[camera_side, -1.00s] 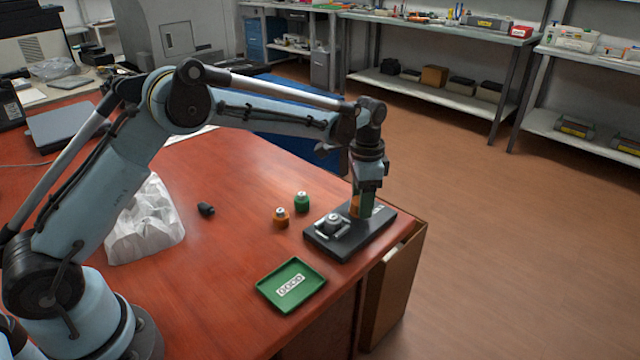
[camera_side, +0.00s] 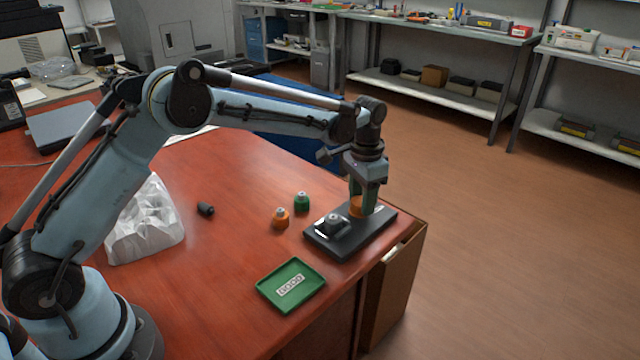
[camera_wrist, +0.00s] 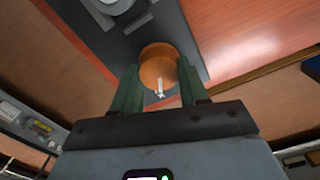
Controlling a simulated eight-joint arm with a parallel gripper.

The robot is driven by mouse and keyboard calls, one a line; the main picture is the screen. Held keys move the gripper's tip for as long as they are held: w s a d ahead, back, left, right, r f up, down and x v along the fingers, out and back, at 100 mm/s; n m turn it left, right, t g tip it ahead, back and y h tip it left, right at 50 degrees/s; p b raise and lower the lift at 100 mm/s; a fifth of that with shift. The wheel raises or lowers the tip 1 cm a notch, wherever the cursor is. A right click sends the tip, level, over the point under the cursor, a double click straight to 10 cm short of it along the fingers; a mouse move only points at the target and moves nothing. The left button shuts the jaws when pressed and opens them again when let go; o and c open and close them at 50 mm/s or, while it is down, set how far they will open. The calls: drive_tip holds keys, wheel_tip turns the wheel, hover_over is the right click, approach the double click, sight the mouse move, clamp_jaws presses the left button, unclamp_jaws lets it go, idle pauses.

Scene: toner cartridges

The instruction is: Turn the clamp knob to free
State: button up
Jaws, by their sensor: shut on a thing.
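The clamp knob is an orange round knob (camera_wrist: 157,68) with a pale pointer mark, on the dark base plate (camera_side: 325,245). In the side view the knob (camera_side: 356,207) shows low between the green fingers at the plate's far right end. My gripper (camera_side: 361,206) points down at it. In the wrist view the two green fingers of my gripper (camera_wrist: 157,85) are closed against opposite sides of the knob. A grey metal clamp part (camera_side: 333,224) sits on the plate's left half.
A green tray (camera_side: 291,285) with a white label lies in front of the plate. An orange-based cap (camera_side: 281,218), a green cap (camera_side: 302,201) and a black cylinder (camera_side: 206,209) stand or lie to the left. The table's right edge is close to the plate.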

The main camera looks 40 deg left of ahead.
sight(360, 200)
drive_tip(key=n, duration=0.7)
drive_tip(key=shift+a, duration=0.1)
drive_tip(key=n, duration=0.7)
drive_tip(key=shift+a, duration=0.1)
idle(0.3)
drive_tip(key=o, duration=1.1)
drive_tip(key=shift+c, duration=0.2)
drive_tip(key=shift+r, duration=0.1)
wheel_tip(360, 200, up, 12)
